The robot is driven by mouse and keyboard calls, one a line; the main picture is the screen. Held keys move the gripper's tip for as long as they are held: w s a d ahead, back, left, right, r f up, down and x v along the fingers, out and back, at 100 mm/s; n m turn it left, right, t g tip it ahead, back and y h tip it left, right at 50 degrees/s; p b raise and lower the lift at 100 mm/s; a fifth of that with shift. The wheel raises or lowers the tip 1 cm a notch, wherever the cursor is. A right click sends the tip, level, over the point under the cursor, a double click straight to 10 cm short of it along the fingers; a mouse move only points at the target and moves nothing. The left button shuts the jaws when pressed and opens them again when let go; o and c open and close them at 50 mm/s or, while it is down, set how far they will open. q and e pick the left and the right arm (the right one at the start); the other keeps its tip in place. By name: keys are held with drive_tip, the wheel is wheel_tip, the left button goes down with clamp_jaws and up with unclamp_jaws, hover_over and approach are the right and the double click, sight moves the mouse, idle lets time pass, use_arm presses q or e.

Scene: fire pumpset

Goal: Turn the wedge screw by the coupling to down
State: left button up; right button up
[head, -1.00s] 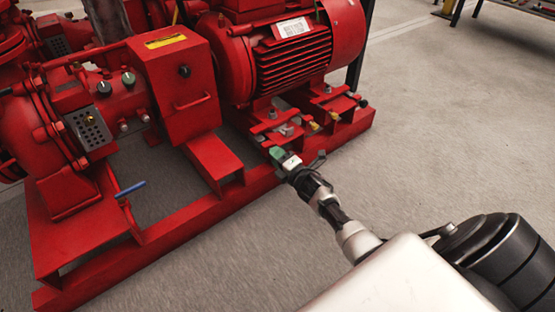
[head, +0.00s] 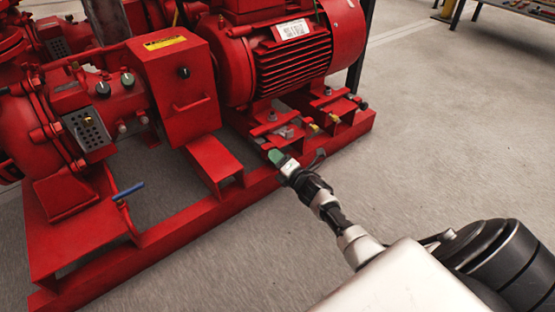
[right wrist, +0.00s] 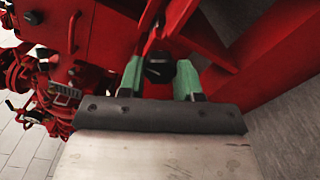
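My right gripper (head: 277,158) is at the front edge of the red pumpset base, below the motor. In the right wrist view its two green fingertips (right wrist: 160,79) stand apart, one on each side of a black round knob with a pale mark (right wrist: 158,68). This looks like the wedge screw's head; whether the fingers touch it I cannot tell. In the head view my gripper hides this knob. The red box-shaped coupling guard (head: 178,85) stands left of the motor (head: 285,52). My left gripper is not in view.
Other brass-coloured screws (head: 334,118) and a black-headed one (head: 363,105) sit along the motor feet to the right. A blue-handled lever (head: 128,191) is at the base's left. The concrete floor (head: 440,130) at right is clear.

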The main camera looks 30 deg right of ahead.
drive_tip(key=o, duration=0.4)
drive_tip(key=s+p, duration=0.5)
drive_tip(key=s, duration=0.6)
drive_tip(key=shift+d, duration=0.4)
drive_tip(key=shift+w, duration=0.1)
